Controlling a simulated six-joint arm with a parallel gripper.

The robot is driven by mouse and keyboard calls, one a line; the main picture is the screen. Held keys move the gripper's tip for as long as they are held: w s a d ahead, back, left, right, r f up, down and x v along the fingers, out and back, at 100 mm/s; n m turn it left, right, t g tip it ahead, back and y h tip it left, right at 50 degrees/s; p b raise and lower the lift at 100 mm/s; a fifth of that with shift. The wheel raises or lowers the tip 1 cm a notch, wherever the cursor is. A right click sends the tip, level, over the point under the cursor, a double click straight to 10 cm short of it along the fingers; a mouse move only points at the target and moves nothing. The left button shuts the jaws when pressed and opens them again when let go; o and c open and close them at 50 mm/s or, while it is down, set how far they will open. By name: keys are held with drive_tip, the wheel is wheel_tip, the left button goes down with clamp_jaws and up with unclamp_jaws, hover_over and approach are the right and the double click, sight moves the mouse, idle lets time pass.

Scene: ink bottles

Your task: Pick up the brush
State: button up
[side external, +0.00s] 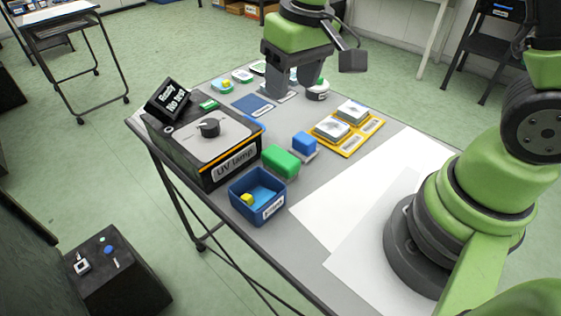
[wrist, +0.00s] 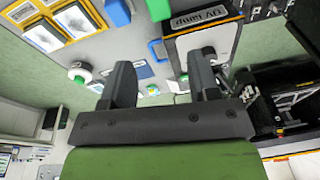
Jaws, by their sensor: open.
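I cannot make out a brush for certain in either view. My gripper (side external: 292,86) is open and points down over the far part of the grey table, and nothing shows held in it. In the wrist view its two fingers (wrist: 163,60) stand wide apart. A blue pad (side external: 252,104) lies on the table left of the fingers. A small round white container with a dark band (side external: 318,94) stands beside the right finger. A round white item with a green top (wrist: 80,73) sits left of the fingers in the wrist view. The fingers hide part of the table.
The UV lamp box (side external: 207,155) stands on the table's left side. A blue bin (side external: 246,187) holds a yellow cube. A green block (side external: 281,161), a blue block (side external: 304,143) and a yellow tray (side external: 351,149) stand nearer. White sheets (side external: 345,205) cover the near table, largely clear.

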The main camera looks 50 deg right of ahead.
sight(280, 155)
drive_tip(key=shift+n+g+h, duration=0.3)
drive_tip(key=shift+n+g, duration=0.3)
drive_tip(key=shift+g, duration=0.3)
drive_tip(key=f, duration=0.4)
drive_tip(key=w+f, duration=0.1)
drive_tip(key=f, duration=0.4)
drive_tip(key=a+f, duration=0.1)
drive_tip(key=f, duration=0.3)
drive_tip(key=shift+w+f, duration=0.15)
drive_tip(key=shift+w, duration=0.25)
drive_tip(key=f, duration=0.5)
drive_tip(key=shift+d+f, duration=0.2)
drive_tip(key=shift+f, duration=0.2)
drive_tip(key=c, duration=0.7)
